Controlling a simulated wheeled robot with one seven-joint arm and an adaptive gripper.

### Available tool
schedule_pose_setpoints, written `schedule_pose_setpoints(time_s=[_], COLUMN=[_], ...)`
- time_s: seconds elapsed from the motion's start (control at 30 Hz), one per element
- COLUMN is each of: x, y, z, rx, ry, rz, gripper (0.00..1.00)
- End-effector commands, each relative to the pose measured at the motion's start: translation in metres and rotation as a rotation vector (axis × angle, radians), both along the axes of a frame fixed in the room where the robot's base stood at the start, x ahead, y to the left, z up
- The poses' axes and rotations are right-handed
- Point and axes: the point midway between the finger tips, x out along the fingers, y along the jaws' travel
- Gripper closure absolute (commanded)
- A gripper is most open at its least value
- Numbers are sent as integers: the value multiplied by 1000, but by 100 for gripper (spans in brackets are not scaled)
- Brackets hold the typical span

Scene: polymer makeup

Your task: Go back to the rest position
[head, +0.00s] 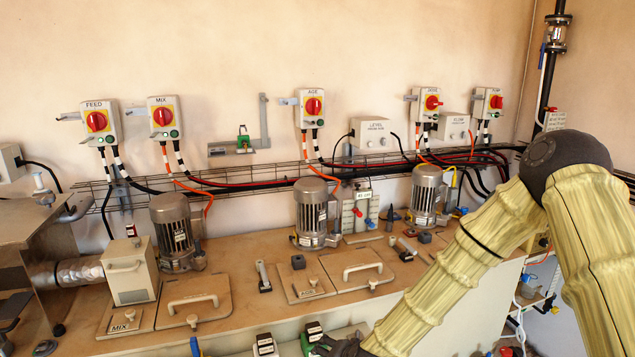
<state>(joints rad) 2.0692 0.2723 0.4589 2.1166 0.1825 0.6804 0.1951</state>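My arm comes in from the right in a yellowish ribbed sleeve with a dark elbow joint. It slopes down to the bottom edge of the head view. My gripper (332,347) shows only as a dark shape at the bottom edge, mostly cut off by the frame. It is close to small bottles or fittings with black tops at the front of the bench. I cannot see its fingertips, whether it is open, or whether it holds anything.
A brown bench top (235,270) carries a left motor (172,225), a middle motor (311,210) and a right motor (426,195). Handled lids (195,303) lie between them. Switch boxes (165,117) and cables line the wall. A pipe (546,70) stands at upper right. Free air lies above the bench.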

Motion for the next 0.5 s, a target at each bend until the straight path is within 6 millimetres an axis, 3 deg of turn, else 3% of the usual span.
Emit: schedule_pose_setpoints(time_s=[0.03, 0.2, 0.5], x=[-20, -86, -220], y=[-6, -32, -90], z=[-27, -95, -189], rx=[-31, -130, -296], ry=[32, 129, 318], rz=[22, 101, 261], gripper=[29, 29, 29])
